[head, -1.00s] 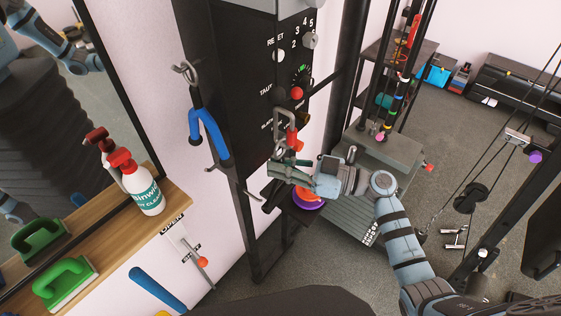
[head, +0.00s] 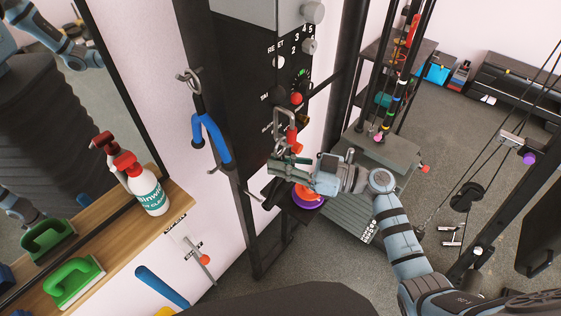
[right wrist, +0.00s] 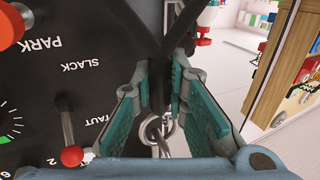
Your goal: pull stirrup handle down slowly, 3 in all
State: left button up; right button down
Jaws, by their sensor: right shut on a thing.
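A metal ring (right wrist: 161,130) shows at the near side of the fingers. In the head view the fingers partly hide the handle. My left gripper is out of view.
The panel has a lever with a red knob (head: 296,98). A blue forked handle (head: 208,138) hangs from a hook to its left. A wooden shelf (head: 120,235) holds a spray bottle (head: 147,188) and a green brush (head: 74,282). A weight machine (head: 375,160) stands behind my right arm.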

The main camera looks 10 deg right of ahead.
aim_at(281, 153)
jog(key=shift+f, duration=0.25)
jog(key=shift+r, duration=0.1)
notch_tip(281, 153, up, 2)
jog(key=shift+r+p, duration=0.2)
jog(key=shift+p, duration=0.95)
jog(key=shift+f, duration=0.1)
jog(key=shift+r, duration=1.25)
jog(key=shift+r, duration=1.05)
